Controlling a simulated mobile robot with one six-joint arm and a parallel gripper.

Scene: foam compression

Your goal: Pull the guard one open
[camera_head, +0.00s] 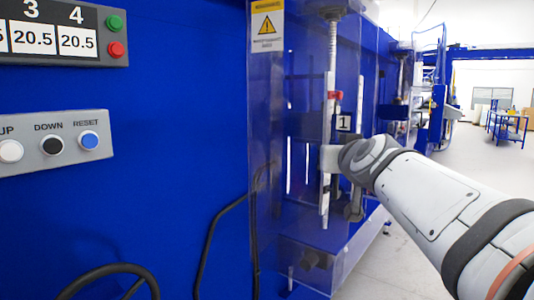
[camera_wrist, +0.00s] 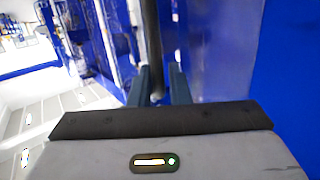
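In the wrist view my gripper (camera_wrist: 160,75) shows two blue-grey fingers standing apart. A dark upright bar (camera_wrist: 152,40), apparently the guard's handle, runs between them. A gap shows between the bar and the right finger. In the head view the fingertips are not clear.
A grey button panel (camera_head: 55,145) and a display panel (camera_head: 62,40) are on the blue wall at left. A dark round wheel (camera_head: 108,275) is below. Open pale floor (camera_head: 480,165) lies to the right, with a blue cart (camera_head: 508,124) far off.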

